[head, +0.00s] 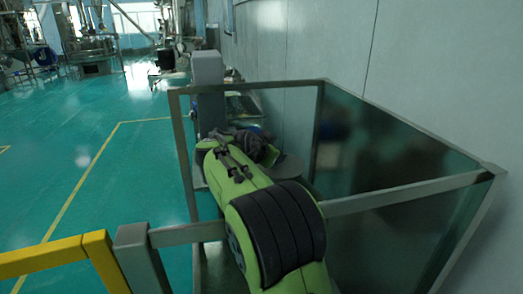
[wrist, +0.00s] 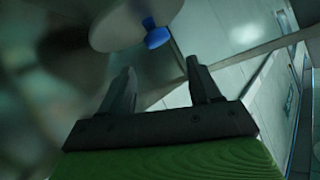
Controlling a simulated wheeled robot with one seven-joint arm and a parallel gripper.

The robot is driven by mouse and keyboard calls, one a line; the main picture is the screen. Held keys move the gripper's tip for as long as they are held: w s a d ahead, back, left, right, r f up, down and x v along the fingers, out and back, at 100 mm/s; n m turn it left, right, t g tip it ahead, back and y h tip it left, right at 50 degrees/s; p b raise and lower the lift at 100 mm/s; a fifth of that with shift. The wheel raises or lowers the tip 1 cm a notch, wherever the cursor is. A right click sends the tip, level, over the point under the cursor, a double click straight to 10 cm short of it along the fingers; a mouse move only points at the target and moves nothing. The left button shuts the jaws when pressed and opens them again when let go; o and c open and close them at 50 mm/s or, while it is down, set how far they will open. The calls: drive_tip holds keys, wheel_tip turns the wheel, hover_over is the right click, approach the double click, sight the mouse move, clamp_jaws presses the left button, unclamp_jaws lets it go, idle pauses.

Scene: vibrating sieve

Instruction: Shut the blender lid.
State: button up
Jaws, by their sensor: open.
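A round grey disc (wrist: 112,28), which looks like the blender lid, shows at the top of the wrist view, tilted and cut by the frame edge. A blue knob-like part (wrist: 158,37) sits at its edge. In the head view a grey disc (head: 289,168) shows just right of my arm, partly hidden by it. My gripper (wrist: 160,66) is open, with nothing between its fingers. The disc and blue part lie beyond the fingertips, apparently apart from them. The blender's body is hidden or too blurred to make out.
A metal-framed, clear-panelled enclosure (head: 406,194) surrounds my arm on the right, close to the pale wall (head: 440,70). A grey post (head: 208,85) stands behind it. A yellow rail (head: 42,259) is at front left. The green floor (head: 85,160) at left is clear.

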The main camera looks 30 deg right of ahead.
drive_tip(key=v, duration=1)
drive_tip(key=shift+p, duration=0.3)
drive_tip(key=shift+s, duration=0.1)
